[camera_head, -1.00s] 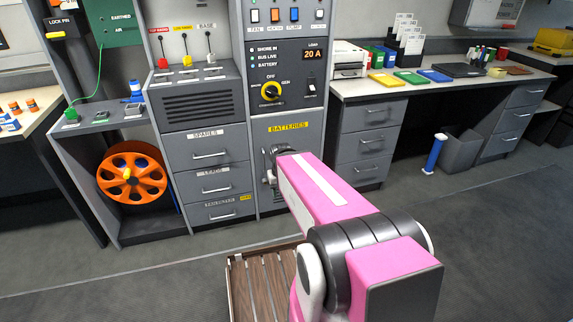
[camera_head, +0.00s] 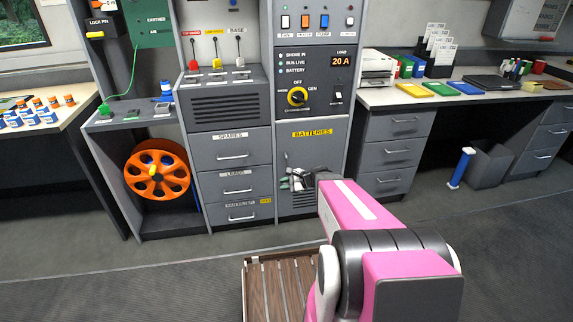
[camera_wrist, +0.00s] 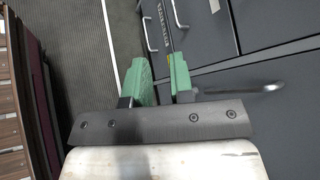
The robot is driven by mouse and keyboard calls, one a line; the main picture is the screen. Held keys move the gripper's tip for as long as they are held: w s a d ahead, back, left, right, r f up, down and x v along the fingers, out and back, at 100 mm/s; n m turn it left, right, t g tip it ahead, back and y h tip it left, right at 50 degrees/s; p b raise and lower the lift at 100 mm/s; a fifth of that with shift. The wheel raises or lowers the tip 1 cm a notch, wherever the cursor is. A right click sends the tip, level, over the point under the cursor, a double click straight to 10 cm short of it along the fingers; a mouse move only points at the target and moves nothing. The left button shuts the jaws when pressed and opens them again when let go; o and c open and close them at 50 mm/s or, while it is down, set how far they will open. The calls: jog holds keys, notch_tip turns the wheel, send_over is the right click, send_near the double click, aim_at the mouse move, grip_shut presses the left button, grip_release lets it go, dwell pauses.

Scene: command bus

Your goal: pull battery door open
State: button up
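The battery door (camera_head: 330,158) is the grey panel under the yellow BATTERIES label, with a vent low down. It looks flush with the cabinet. My gripper (camera_head: 288,180) is low beside the handle, in front of the door. In the wrist view my gripper (camera_wrist: 160,82) has its two green fingers apart, with a visible gap. The handle's near end is hidden at the finger, so I cannot tell whether they touch.
Drawers (camera_head: 232,155) with bar handles stand just left of the door. More drawers (camera_head: 393,150) under a worktop (camera_head: 440,99) stand to the right. A slatted wooden crate (camera_head: 246,290) is low in front. Open floor (camera_head: 130,285) lies at the left front.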

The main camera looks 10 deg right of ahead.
jog(key=w+d+f+m+t, duration=0.2)
jog(key=w+d+m+t, duration=0.75)
jog(key=m, duration=0.45)
jog(key=shift+g, duration=0.25)
jog(key=x, duration=1)
jog(key=shift+w, duration=0.25)
grip_shut()
